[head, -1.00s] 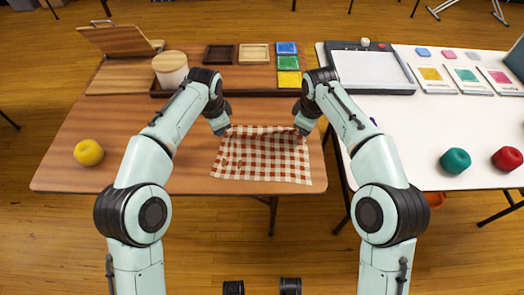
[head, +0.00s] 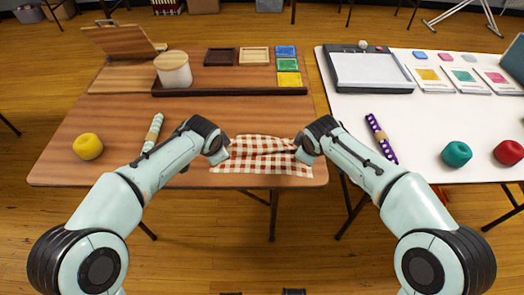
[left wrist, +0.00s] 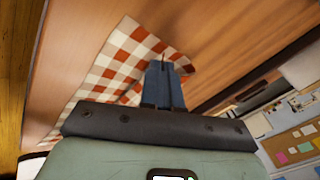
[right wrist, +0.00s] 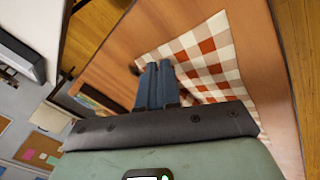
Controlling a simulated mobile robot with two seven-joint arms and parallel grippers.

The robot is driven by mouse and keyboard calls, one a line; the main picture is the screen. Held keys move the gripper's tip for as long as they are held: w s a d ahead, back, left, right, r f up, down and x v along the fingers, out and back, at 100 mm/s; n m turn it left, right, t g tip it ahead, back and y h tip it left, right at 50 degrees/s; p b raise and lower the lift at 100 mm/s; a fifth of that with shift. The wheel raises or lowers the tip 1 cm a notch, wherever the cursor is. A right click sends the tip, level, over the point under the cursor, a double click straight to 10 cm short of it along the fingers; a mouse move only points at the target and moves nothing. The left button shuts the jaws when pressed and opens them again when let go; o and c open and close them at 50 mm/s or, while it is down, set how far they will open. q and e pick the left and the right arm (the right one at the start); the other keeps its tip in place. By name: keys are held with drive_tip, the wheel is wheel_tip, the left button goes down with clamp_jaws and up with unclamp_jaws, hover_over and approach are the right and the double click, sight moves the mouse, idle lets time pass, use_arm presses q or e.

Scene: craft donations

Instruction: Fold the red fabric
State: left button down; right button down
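The red and white checked fabric (head: 262,150) lies near the front edge of the wooden table, its far part lifted and creased between my grippers. A flat strip along its near edge shows on the table. My left gripper (head: 222,157) is shut on the fabric's far left corner; its fingers are together against the cloth (left wrist: 130,55) in the left wrist view. My right gripper (head: 302,154) is shut on the far right corner, beside the cloth (right wrist: 205,55) in the right wrist view. The gripped cloth is partly hidden by the fingers.
A yellow yarn ball (head: 88,147) and a pale patterned roll (head: 153,132) lie left of my left arm. A dark tray (head: 230,90) and a lidded jar (head: 173,69) stand behind. The white table (head: 430,130) at right holds a purple dotted roll (head: 381,138). Bare wood lies behind the fabric.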

use_arm(q)
drive_tip(key=c, duration=1.2)
unclamp_jaws()
drive_tip(key=shift+a, duration=0.3)
use_arm(e)
drive_tip(key=c, duration=1.2)
unclamp_jaws()
drive_tip(key=shift+d, duration=0.25)
use_arm(q)
drive_tip(key=shift+o, duration=1)
drive_tip(key=shift+d, duration=0.1)
use_arm(e)
drive_tip(key=shift+o, duration=1)
use_arm(q)
drive_tip(key=shift+d+f, duration=0.1)
use_arm(e)
drive_tip(key=shift+a+f, duration=0.1)
drive_tip(key=shift+a, duration=0.05)
use_arm(q)
drive_tip(key=shift+s, duration=0.1)
use_arm(e)
drive_tip(key=shift+s, duration=0.1)
